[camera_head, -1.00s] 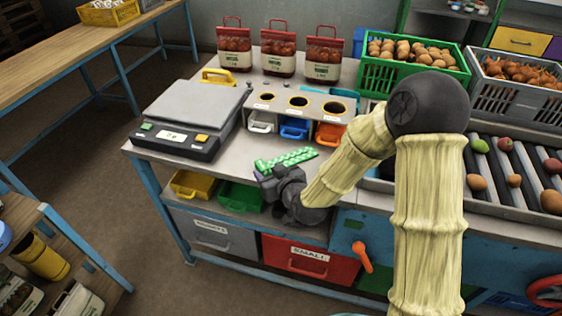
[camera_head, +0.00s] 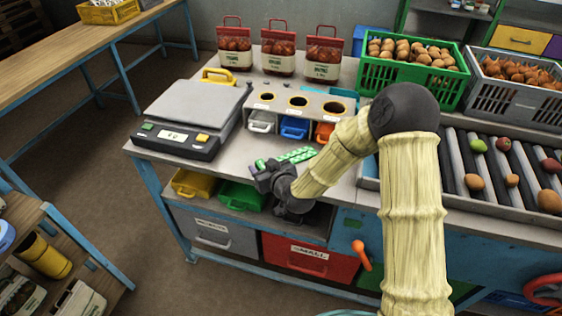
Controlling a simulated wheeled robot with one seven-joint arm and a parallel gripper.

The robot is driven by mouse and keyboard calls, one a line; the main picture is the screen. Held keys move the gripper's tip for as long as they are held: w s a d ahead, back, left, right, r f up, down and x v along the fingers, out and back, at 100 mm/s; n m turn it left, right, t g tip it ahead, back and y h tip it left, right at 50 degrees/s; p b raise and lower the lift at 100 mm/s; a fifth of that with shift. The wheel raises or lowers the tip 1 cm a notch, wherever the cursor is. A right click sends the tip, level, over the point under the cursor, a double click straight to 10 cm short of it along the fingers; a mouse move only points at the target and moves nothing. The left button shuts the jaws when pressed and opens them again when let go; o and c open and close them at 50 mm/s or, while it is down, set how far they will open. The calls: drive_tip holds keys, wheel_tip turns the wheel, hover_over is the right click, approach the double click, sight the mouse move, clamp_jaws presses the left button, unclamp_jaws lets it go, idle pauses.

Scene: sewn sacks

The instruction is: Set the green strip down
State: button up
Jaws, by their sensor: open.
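The green strip (camera_head: 297,155), with a pale pattern, lies on the grey bench top (camera_head: 232,158) near its front edge, in front of the holder with the round holes. My gripper (camera_head: 259,171) is open at the strip's left end and covers part of it. A small bit of green shows by the fingers. I cannot tell whether the fingers touch the strip.
A scale (camera_head: 186,118) stands to the left. The hole holder (camera_head: 300,112) has white, blue and orange bins below it. Three filled sacks (camera_head: 279,52) stand behind. A green crate of potatoes (camera_head: 405,85) and a roller conveyor (camera_head: 500,178) are to the right.

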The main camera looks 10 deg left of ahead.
drive_tip(key=shift+c, duration=0.4)
clamp_jaws()
wheel_tip(320, 180, up, 10)
idle(0.5)
idle(0.6)
wheel_tip(320, 180, up, 10)
drive_tip(key=p, duration=0.9)
drive_tip(key=shift+p, duration=0.3)
